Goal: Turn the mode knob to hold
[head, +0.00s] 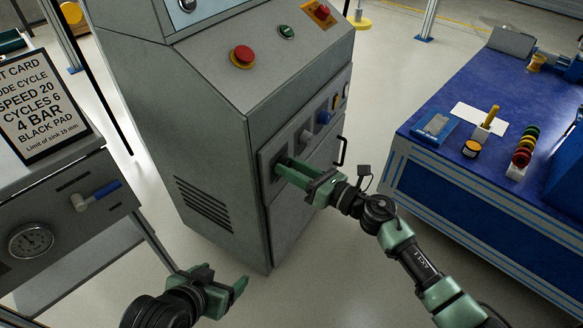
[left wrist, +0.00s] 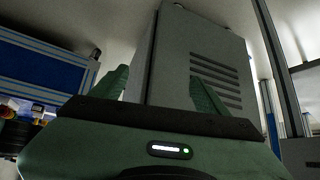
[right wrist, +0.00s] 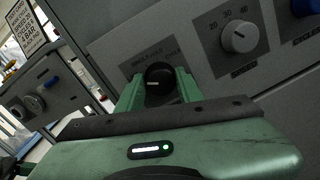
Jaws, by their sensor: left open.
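The mode knob (right wrist: 158,76) is a round black knob with a pale pointer mark on the grey cabinet's front, in the right wrist view. The pointer lies toward the left of that picture. Small lettering above the knob is hard to read. My right gripper (right wrist: 160,88) has one finger on each side of the knob, shut on it. In the head view my right gripper (head: 284,168) reaches the cabinet front and hides the knob. My left gripper (head: 222,284) is open and empty, low in front of the cabinet (head: 240,130); its spread fingers show in the left wrist view (left wrist: 160,85).
A grey dial (right wrist: 240,36) sits beside the mode knob. A red stop button (head: 243,56) is on the cabinet top. A black handle (head: 341,152) juts from the front. A panel with a gauge (head: 32,241) stands left, a blue bench (head: 450,150) right.

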